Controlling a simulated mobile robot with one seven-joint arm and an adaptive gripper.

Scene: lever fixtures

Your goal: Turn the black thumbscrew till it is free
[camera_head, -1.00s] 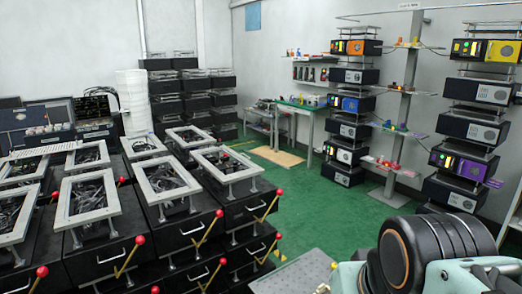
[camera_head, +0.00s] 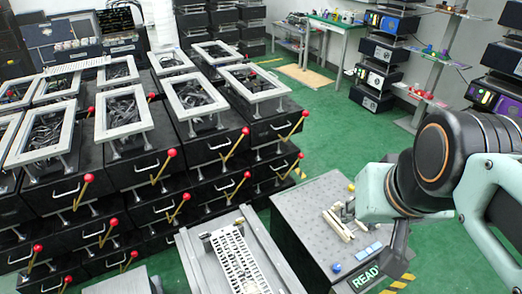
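I cannot make out a black thumbscrew in the head view. A grey dotted-top bench (camera_head: 300,205) stands at the lower middle, with a small cream fixture (camera_head: 337,224) on it, close to the end of my arm (camera_head: 376,193). My arm reaches in from the right over this bench. A dark part below the arm may belong to my gripper, but its fingers cannot be told apart, nor whether they hold anything.
Black drawer cabinets with grey top frames and red-knobbed levers (camera_head: 168,160) fill the left. A grey tray with a white slotted rack (camera_head: 235,262) is at the bottom. A READY sign (camera_head: 368,280) is on the bench front. Green floor (camera_head: 330,125) is clear behind.

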